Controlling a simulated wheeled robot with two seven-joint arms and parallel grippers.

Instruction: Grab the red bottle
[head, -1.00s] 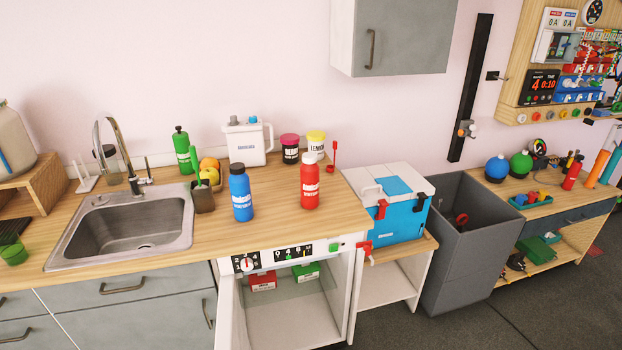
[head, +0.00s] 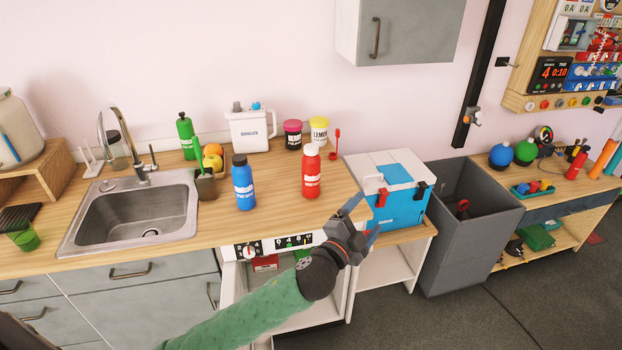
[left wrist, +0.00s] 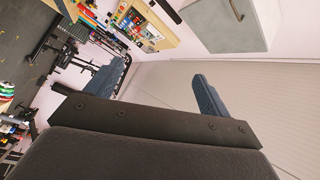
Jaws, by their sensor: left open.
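The red bottle (head: 312,172) has a white cap and stands upright on the wooden counter in the head view. My left gripper (head: 363,220) is in front of the counter's front edge, to the right of and nearer than the bottle. It is open with nothing between its fingers. In the left wrist view the two blue fingers (left wrist: 155,88) are spread apart, and the bottle does not show there. My right gripper is not in view.
A blue bottle (head: 243,183) stands left of the red one. A blue and white cooler (head: 397,203) is on the right, close to my left gripper. A sink (head: 130,215) is on the left.

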